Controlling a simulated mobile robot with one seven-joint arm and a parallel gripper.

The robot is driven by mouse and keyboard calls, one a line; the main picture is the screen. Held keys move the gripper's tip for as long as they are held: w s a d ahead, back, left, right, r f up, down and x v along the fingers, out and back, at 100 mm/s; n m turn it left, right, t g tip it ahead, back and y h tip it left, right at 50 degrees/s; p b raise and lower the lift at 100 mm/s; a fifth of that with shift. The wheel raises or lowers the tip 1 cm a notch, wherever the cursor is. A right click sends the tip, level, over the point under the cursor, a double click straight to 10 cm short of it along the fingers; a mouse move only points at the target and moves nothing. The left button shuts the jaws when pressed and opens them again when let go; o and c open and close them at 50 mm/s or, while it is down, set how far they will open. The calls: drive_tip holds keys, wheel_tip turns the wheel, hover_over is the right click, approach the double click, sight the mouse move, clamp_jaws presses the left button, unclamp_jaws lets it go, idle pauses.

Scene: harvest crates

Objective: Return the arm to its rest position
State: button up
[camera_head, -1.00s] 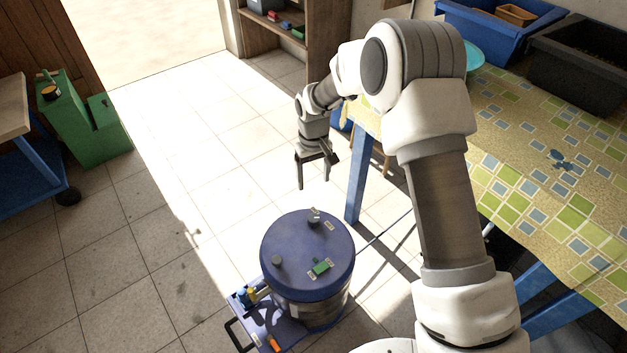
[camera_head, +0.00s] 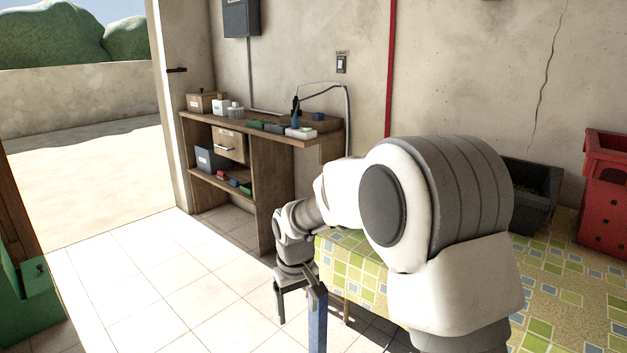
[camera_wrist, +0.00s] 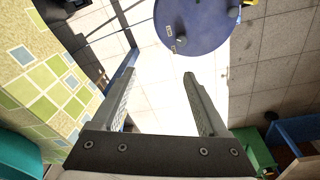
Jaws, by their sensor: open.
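My gripper (camera_head: 298,302) hangs at the end of my bent arm, pointing down beside the table's near left corner in the head view. In the wrist view my gripper (camera_wrist: 158,88) shows two dark fingers spread wide apart with nothing between them. Below it are the tiled floor and a blue round lid (camera_wrist: 203,22) at the top of the view. My arm hides part of the table in the head view.
The table with a patterned cloth (camera_head: 570,290) stands right, close to my gripper; a red crate (camera_head: 607,190) and a dark crate (camera_head: 535,215) are on it. A wooden shelf (camera_head: 272,200) stands behind. A green object (camera_head: 25,310) is at left. Tiled floor (camera_head: 160,280) between is clear.

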drive_tip(key=s+d+r+m+t, duration=0.1)
drive_tip(key=s+d+r, duration=0.4)
drive_tip(key=r, duration=0.4)
drive_tip(key=s+d+r+m+t, duration=0.2)
drive_tip(key=s+d+r, duration=0.3)
drive_tip(key=s, duration=0.5)
drive_tip(key=s+d+r+m+t, duration=0.1)
drive_tip(key=s+d+r+m, duration=0.1)
drive_tip(key=s+d, duration=0.75)
wheel_tip(320, 180, up, 20)
drive_tip(key=s+a+p, duration=0.1)
drive_tip(key=a+p, duration=0.1)
drive_tip(key=p, duration=1.7)
drive_tip(key=shift+f+p, duration=0.15)
drive_tip(key=shift+p, duration=0.15)
drive_tip(key=shift+a, duration=0.15)
